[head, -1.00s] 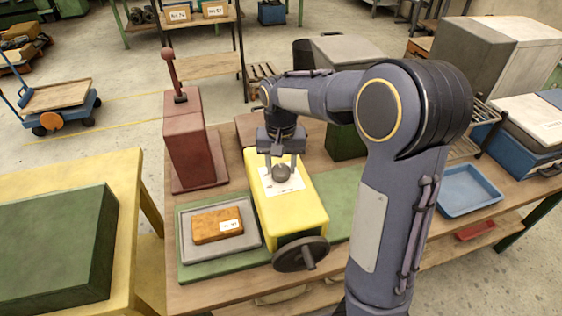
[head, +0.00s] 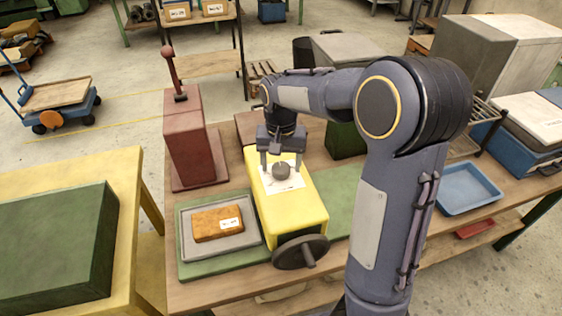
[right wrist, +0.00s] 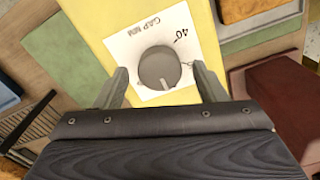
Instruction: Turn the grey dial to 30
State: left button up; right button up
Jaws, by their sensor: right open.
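The grey dial (head: 282,171) is a round knob on a white scale card (head: 268,185) on top of the yellow machine (head: 290,208). My right gripper (head: 281,164) is open over the dial, with one finger on each side. In the right wrist view the dial (right wrist: 158,68) lies between the spread fingers of the gripper (right wrist: 162,80), with a visible gap on both sides. The card reads "GAP MM" and "40"; other numbers are hidden or unclear. A small pale mark shows on the dial's lower edge in that view. My left gripper is not in view.
A dark handwheel (head: 300,252) is at the machine's front. An orange block (head: 217,223) lies on a grey tray (head: 250,243) to the left. A tall red-brown box (head: 188,135) with a lever stands behind it. A blue tray (head: 468,188) is at the right.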

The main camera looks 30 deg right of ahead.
aim_at(281, 167)
jog(key=shift+r, duration=0.1)
notch_tip(281, 167, up, 8)
jog(key=shift+f, duration=0.2)
dwell(0.5)
